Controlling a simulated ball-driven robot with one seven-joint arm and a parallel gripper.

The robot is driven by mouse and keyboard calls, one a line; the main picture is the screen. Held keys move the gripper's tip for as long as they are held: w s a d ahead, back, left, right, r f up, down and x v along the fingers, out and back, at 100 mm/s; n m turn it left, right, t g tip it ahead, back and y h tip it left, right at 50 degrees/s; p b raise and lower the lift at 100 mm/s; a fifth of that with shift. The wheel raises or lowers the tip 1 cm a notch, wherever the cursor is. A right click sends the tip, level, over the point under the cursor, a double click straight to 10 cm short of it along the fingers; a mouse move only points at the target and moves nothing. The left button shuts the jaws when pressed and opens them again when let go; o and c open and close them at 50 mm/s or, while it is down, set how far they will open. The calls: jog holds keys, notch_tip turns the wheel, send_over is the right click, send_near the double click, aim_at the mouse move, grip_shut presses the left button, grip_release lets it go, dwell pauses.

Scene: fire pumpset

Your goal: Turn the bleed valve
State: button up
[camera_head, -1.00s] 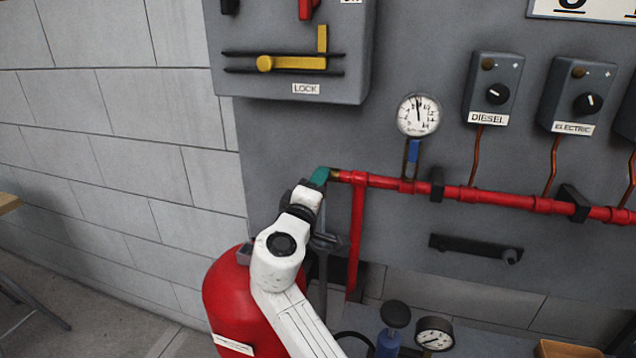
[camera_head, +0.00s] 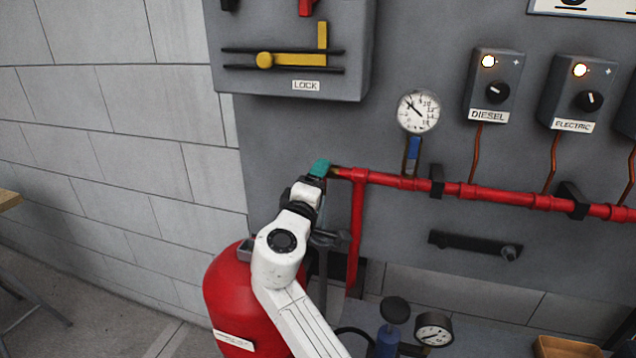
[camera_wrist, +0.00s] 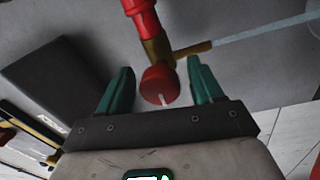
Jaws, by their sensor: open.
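The bleed valve shows in the wrist view as a round red knob (camera_wrist: 158,84) with a white mark, on a brass fitting (camera_wrist: 158,48) at the end of a red pipe. My gripper (camera_wrist: 160,67) is open, with one teal finger on each side of the knob and gaps visible between them. A pale blue streak (camera_wrist: 265,28), like a water jet, runs right from the brass side outlet. In the head view my gripper (camera_head: 319,168) is at the left end of the red pipe (camera_head: 400,181) and hides the knob.
A pressure gauge (camera_head: 418,111) stands above the pipe. The diesel box (camera_head: 494,85) and electric box (camera_head: 578,93) have lit lamps. A grey lock panel (camera_head: 290,45) hangs above my arm. A red tank (camera_head: 240,305) stands below, behind my arm.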

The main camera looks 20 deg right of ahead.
jog(key=b+v, duration=0.1)
jog(key=v, duration=0.9)
jog(key=shift+s+a, duration=0.3)
